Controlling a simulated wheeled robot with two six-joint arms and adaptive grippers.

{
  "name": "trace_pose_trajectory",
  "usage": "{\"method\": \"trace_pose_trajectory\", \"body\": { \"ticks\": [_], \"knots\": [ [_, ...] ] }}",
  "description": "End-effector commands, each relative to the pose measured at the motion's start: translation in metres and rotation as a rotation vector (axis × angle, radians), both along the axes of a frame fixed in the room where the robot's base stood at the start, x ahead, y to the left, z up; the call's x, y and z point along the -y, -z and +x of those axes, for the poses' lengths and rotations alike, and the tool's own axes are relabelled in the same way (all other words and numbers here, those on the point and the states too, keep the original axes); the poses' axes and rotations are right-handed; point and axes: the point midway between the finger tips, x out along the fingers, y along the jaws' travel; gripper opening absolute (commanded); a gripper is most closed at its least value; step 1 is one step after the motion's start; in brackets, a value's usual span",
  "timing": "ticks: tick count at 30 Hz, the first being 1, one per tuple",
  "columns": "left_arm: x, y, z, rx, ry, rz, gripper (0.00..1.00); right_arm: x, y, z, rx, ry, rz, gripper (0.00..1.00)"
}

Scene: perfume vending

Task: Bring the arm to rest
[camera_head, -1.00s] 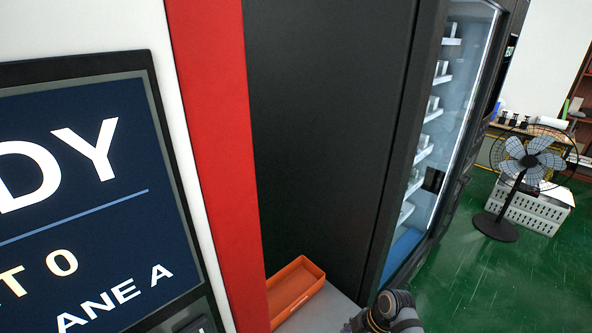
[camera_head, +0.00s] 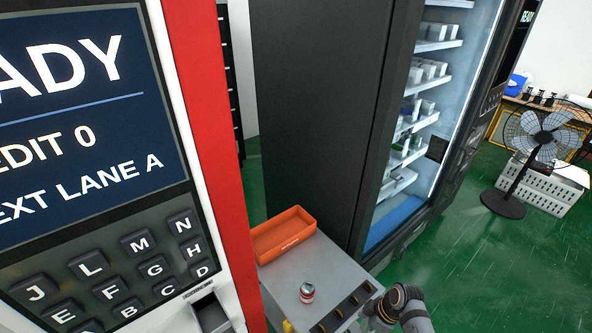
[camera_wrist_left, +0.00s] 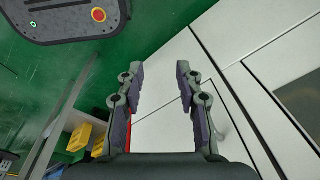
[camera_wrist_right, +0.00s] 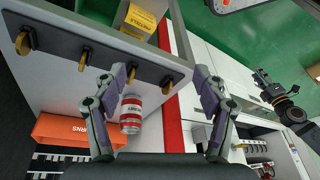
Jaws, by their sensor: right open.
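My right gripper (camera_wrist_right: 158,75) shows in the right wrist view with its fingers spread and nothing between the tips. A red and white can (camera_wrist_right: 131,113) stands on the grey cart's top, seen beyond and beside the left finger; I cannot tell the exact gap. The head view shows the can (camera_head: 307,292) near the middle of the cart top (camera_head: 297,266). Part of my right arm (camera_head: 402,305) shows at the cart's right edge, with its gripper out of that view. My left gripper (camera_wrist_left: 160,70) shows in the left wrist view, open and empty, over pale panels and green floor.
An orange bin (camera_head: 284,237) sits at the cart's back. A red and white machine with a keypad (camera_head: 120,270) fills the left. A dark vending machine (camera_head: 325,110) stands behind the cart. A fan (camera_head: 540,140) stands at the right, with open green floor before it.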

Motion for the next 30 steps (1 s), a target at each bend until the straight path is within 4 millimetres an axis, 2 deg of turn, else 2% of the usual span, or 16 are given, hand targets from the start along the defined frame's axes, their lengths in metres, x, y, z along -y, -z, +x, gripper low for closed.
{"method": "trace_pose_trajectory", "body": {
  "ticks": [1, 5, 8, 11, 12, 14, 15, 18, 21, 24, 27, 30],
  "knots": [
    [0.0, 0.008, -0.001, -0.002, 0.0, 0.0, 0.36, 0.003, 0.021, -0.006, -0.017, 0.042, -0.01, 0.71],
    [0.0, 0.02, -0.007, -0.011, -0.001, 0.0, 0.36, 0.015, 0.07, -0.022, -0.053, 0.187, -0.046, 0.71],
    [0.002, 0.032, -0.015, -0.022, -0.001, -0.002, 0.36, 0.026, 0.116, -0.041, -0.078, 0.315, -0.083, 0.71],
    [0.005, 0.049, -0.022, -0.033, -0.004, -0.006, 0.36, 0.04, 0.174, -0.073, -0.108, 0.473, -0.13, 0.71],
    [0.007, 0.057, -0.023, -0.035, -0.004, -0.008, 0.36, 0.047, 0.202, -0.091, -0.118, 0.546, -0.153, 0.71],
    [0.008, 0.069, -0.024, -0.036, -0.005, -0.009, 0.36, 0.057, 0.244, -0.124, -0.131, 0.659, -0.19, 0.71],
    [0.008, 0.077, -0.024, -0.036, -0.005, -0.009, 0.36, 0.064, 0.27, -0.148, -0.134, 0.736, -0.212, 0.71],
    [0.008, 0.095, -0.021, -0.032, -0.004, -0.009, 0.36, 0.077, 0.324, -0.21, -0.134, 0.9, -0.253, 0.71],
    [0.008, 0.108, -0.017, -0.027, -0.004, -0.01, 0.36, 0.083, 0.359, -0.265, -0.127, 1.024, -0.267, 0.71],
    [0.008, 0.115, -0.015, -0.024, -0.004, -0.01, 0.36, 0.084, 0.376, -0.304, -0.123, 1.102, -0.264, 0.71],
    [0.007, 0.117, -0.015, -0.023, -0.004, -0.009, 0.36, 0.084, 0.382, -0.324, -0.12, 1.144, -0.257, 0.71],
    [0.006, 0.116, -0.015, -0.023, -0.003, -0.007, 0.36, 0.084, 0.383, -0.328, -0.118, 1.156, -0.255, 0.71]
  ]
}}
